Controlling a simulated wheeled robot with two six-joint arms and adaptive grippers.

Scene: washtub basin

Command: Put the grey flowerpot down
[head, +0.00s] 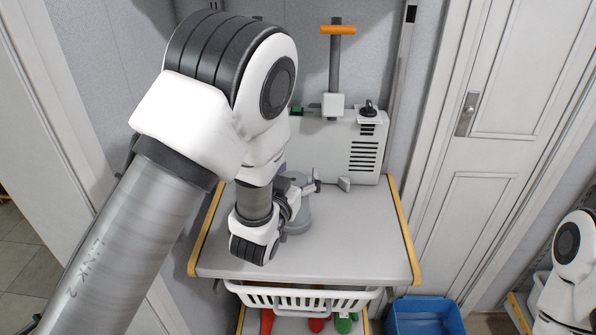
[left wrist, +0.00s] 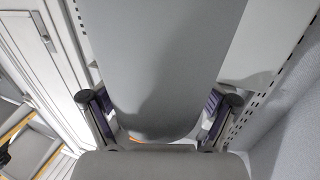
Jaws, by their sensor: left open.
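The grey flowerpot (head: 296,220) stands on the grey tabletop (head: 345,235), partly hidden behind my left wrist. In the left wrist view a large, plain grey surface, apparently the flowerpot (left wrist: 170,60), fills the middle between the fingers. My left gripper (head: 306,187) is at the pot's upper part in the head view. Its two fingers stand wide apart, one on each side of the grey surface, in the left wrist view (left wrist: 158,100). I cannot tell whether the fingers touch the pot. Part of my right arm shows at the right edge, but its gripper is out of view.
A white vented appliance (head: 365,150) stands at the back of the table, with an orange-handled post (head: 337,60) near it. Below the front edge are a white basket (head: 300,300) and a blue bin (head: 425,317). The tabletop's right side is clear.

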